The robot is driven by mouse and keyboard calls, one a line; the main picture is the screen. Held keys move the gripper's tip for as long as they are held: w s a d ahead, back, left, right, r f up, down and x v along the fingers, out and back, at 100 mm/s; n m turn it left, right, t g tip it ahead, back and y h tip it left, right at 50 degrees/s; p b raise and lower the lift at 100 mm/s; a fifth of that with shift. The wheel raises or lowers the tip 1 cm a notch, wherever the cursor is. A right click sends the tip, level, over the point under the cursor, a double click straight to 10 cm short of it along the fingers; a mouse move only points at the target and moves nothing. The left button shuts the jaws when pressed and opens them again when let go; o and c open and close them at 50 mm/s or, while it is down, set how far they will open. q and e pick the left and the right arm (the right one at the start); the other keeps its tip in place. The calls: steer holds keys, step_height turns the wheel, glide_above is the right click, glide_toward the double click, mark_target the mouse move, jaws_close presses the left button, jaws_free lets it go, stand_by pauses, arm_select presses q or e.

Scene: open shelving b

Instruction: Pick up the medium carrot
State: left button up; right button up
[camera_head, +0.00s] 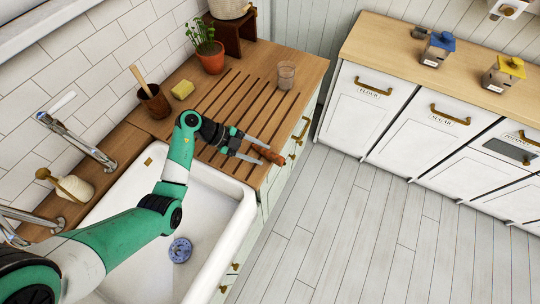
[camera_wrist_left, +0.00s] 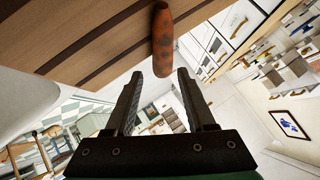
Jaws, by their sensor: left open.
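The carrot (camera_head: 269,155) is a short orange-brown stick at the front edge of the grooved wooden counter. My left gripper (camera_head: 249,149) is open, with its fingers pointing at the carrot. In the left wrist view the carrot (camera_wrist_left: 162,45) hangs down from the top, its lower end close to the gap between the open fingertips (camera_wrist_left: 160,75). The fingers are not closed on it. Whether they touch it I cannot tell. My right gripper is not in view.
A white sink (camera_head: 215,225) lies under my left arm, with a blue drain piece (camera_head: 180,250) in it. A glass (camera_head: 286,75), a potted plant (camera_head: 210,57), a yellow sponge (camera_head: 182,89) and a brown cup (camera_head: 155,103) stand on the counter. The floor to the right is clear.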

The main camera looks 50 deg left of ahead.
mark_target(273, 158)
arm_select(q)
steer(key=b+x, duration=0.1)
steer(key=x, duration=0.3)
steer(key=shift+w+d+b, duration=0.1)
steer(key=shift+d+b, duration=0.25)
steer(key=shift+b, duration=0.05)
steer(key=shift+w+d, duration=0.2)
steer(key=shift+w, duration=0.05)
jaws_close()
